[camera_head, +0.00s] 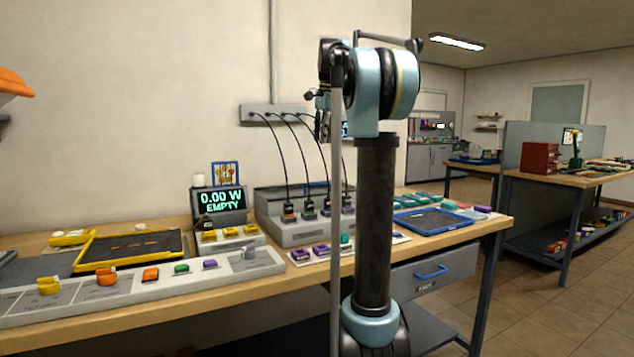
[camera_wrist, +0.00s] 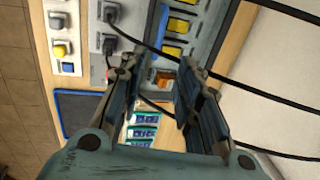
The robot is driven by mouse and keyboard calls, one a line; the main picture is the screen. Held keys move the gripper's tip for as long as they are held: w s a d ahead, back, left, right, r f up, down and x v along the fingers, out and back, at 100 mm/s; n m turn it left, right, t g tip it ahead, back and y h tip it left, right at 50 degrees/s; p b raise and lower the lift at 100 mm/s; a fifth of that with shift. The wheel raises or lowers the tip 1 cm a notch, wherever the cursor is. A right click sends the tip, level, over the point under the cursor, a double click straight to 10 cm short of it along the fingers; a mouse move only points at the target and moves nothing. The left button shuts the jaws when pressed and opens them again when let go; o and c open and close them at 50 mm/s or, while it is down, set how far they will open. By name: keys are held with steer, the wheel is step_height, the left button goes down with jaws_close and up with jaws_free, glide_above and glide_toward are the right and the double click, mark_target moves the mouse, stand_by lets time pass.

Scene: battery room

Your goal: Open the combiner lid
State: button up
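A grey box (camera_head: 278,201) stands at the back of the bench, with black plugs and cables along its front. No label names the combiner; this box may be it, but I cannot tell whether its top is a lid. My gripper (camera_head: 323,108) is high above the bench, beside the wall outlet strip, partly hidden behind my arm. In the wrist view my gripper (camera_wrist: 158,72) has its two fingers apart. No held object shows between them. A grey housing (camera_wrist: 209,38) with yellow blocks and black plugs (camera_wrist: 110,12) lies beyond the fingertips.
Black cables (camera_head: 282,150) hang from the outlet strip (camera_head: 262,113) to the box; some cross the wrist view near the fingers. A display (camera_head: 220,203) reads "0.00 W EMPTY". A blue-rimmed tray (camera_head: 432,222) and small coloured blocks lie to the right. A grey strip (camera_head: 215,273) lines the front.

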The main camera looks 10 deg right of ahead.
mark_target(311, 185)
steer(key=w+f, duration=0.1)
steer(key=f, duration=0.4)
steer(key=w+a+f, duration=0.1)
steer(key=f, duration=0.5)
steer(key=w+f, duration=0.1)
steer(key=f, duration=0.5)
steer(key=shift+w+a, duration=0.1)
steer(key=shift+a, duration=0.05)
steer(key=shift+r, duration=0.1)
jaws_close()
